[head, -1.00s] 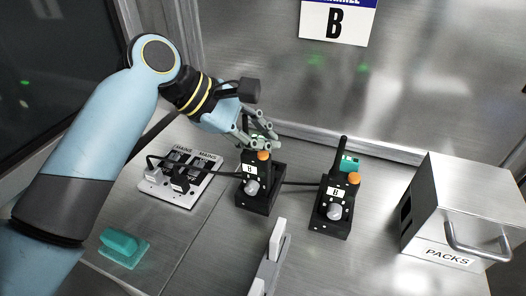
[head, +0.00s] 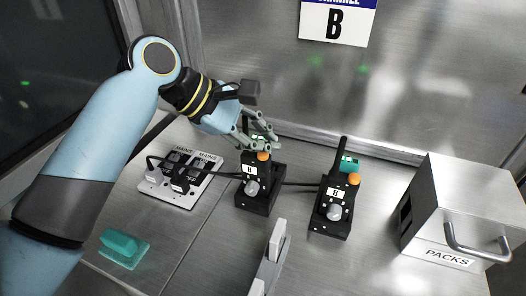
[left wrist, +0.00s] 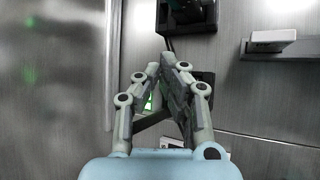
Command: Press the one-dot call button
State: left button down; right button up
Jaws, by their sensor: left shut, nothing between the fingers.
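Two black handheld radios stand in black cradles on the metal bench. No dots on any button can be made out. My left gripper (head: 272,142) is shut and empty, with its fingers over the top of the left radio and hiding part of it. Whether they touch it I cannot tell. In the left wrist view the gripper (left wrist: 166,68) covers most of that radio, and a green patch (left wrist: 149,103) shows beside the fingers.
A mains switch panel (head: 205,183) with cables lies left of the radios. A teal block (head: 120,245) sits at the front left. A metal "PACKS" box (head: 465,200) stands at the right. A "B" channel sign (head: 338,25) hangs on the back wall.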

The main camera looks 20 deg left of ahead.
pick_arm(q)
jog(key=shift+f+p, duration=0.2)
jog(key=shift+p, duration=0.15)
jog(key=shift+f, duration=0.15)
jog(key=shift+f, duration=0.45)
dwell(0.6)
jog(key=shift+r, duration=0.1)
jog(key=shift+r+p, duration=0.85)
jog(key=shift+p, duration=0.75)
jog(key=shift+f, duration=0.1)
